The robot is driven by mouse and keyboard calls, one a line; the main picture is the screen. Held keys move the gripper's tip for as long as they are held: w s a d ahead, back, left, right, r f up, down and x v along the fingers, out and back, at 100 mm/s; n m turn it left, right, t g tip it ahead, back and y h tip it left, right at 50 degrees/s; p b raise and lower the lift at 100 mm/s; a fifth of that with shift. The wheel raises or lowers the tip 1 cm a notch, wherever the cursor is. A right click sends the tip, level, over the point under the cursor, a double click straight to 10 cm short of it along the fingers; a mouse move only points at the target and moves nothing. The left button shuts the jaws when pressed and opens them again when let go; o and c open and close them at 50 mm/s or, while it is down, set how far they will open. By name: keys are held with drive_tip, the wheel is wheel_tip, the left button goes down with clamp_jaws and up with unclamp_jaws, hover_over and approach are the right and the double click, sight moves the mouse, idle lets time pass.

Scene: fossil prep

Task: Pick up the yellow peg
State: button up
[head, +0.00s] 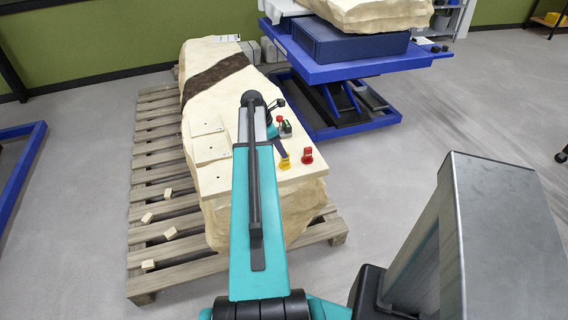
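The yellow peg (285,162) stands on the pale flat top of the stone block, just right of my teal arm link in the head view. My gripper (280,147) is mostly hidden behind that arm link. A dark, slanted part that seems to be its finger shows right above the yellow peg. I cannot tell whether it touches the peg, or whether the fingers are open or shut.
A red peg (307,156) stands close to the right of the yellow one. Another red piece (280,119) and a green-and-dark piece (286,129) sit farther back. The block (210,180) rests on a wooden pallet (150,262) with small offcuts. A blue lift table (350,68) stands behind right.

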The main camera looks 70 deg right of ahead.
drive_tip(key=shift+p+x, duration=0.6)
drive_tip(key=shift+x, duration=2.05)
drive_tip(key=shift+s, duration=0.1)
drive_tip(key=shift+r, duration=0.1)
drive_tip(key=shift+c, duration=0.5)
clamp_jaws()
